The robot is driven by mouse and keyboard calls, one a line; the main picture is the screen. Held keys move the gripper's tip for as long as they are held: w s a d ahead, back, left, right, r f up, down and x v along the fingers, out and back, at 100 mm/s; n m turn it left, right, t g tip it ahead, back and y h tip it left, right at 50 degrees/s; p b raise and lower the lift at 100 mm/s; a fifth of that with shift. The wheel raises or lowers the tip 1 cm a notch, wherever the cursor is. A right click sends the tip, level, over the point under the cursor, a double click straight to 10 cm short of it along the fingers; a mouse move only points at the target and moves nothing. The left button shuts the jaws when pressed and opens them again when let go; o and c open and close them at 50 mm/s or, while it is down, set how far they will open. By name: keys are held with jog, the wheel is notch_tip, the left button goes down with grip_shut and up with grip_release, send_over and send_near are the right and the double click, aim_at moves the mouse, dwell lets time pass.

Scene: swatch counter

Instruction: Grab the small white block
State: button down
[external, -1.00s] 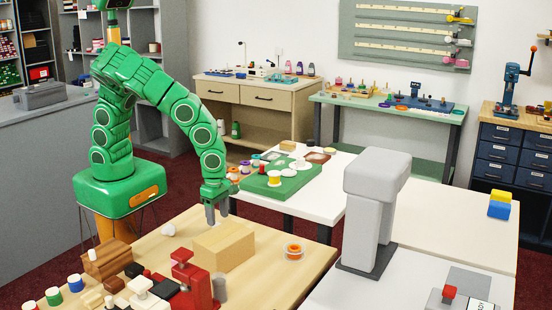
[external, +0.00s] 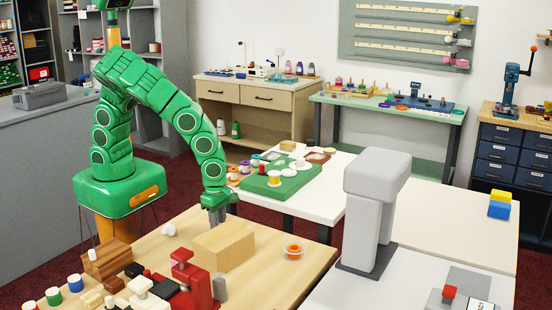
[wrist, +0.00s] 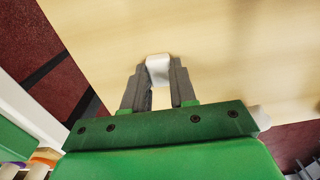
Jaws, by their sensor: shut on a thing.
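The small white block (wrist: 158,68) is between the fingertips of my gripper (wrist: 158,78) in the wrist view. The fingers press on its two sides, and its top end shows between them against the pale wood. In the external view my gripper (external: 216,214) points down at the wooden table, behind the cardboard-coloured box. The block cannot be made out there, hidden by the fingers.
The tan box (external: 224,248) stands just in front of my gripper. A red device (external: 190,278) and several small blocks and spools crowd the front left. An orange ring-like spool (external: 293,250) lies to the right.

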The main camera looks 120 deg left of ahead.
jog(key=shift+r, duration=0.85)
jog(key=s+r, duration=1.1)
jog(key=s, duration=0.3)
jog(key=shift+r, duration=0.15)
